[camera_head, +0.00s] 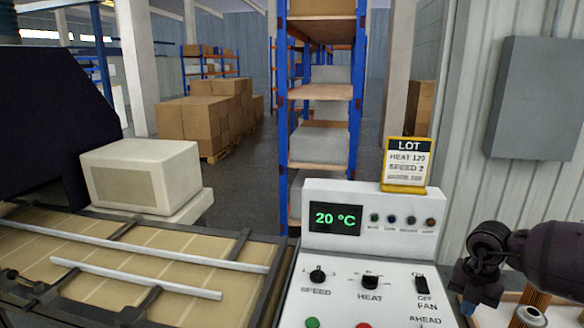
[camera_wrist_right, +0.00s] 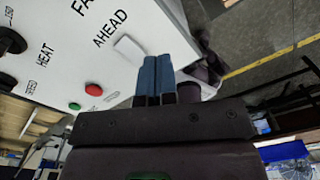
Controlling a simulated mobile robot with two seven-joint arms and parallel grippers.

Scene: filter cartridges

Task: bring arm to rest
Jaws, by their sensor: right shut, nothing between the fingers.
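My right arm comes in from the right edge of the head view. Its gripper (camera_head: 476,290) is beside the right edge of the white control panel (camera_head: 345,290). In the right wrist view, the two blue fingers of this gripper (camera_wrist_right: 156,80) are together with nothing between them. They point towards the panel near the AHEAD label and a white switch (camera_wrist_right: 130,48); whether they touch the panel is unclear. The red button (camera_wrist_right: 93,89) is apart from the fingers. I do not see my left gripper.
The panel display (camera_head: 335,219) reads 20 °C. A yellow-framed LOT card (camera_head: 408,165) stands on top. A conveyor (camera_head: 130,270) with rails lies left. An orange-brown pleated cartridge (camera_head: 533,296) is at the lower right, close to my right arm. Shelving (camera_head: 320,92) stands behind.

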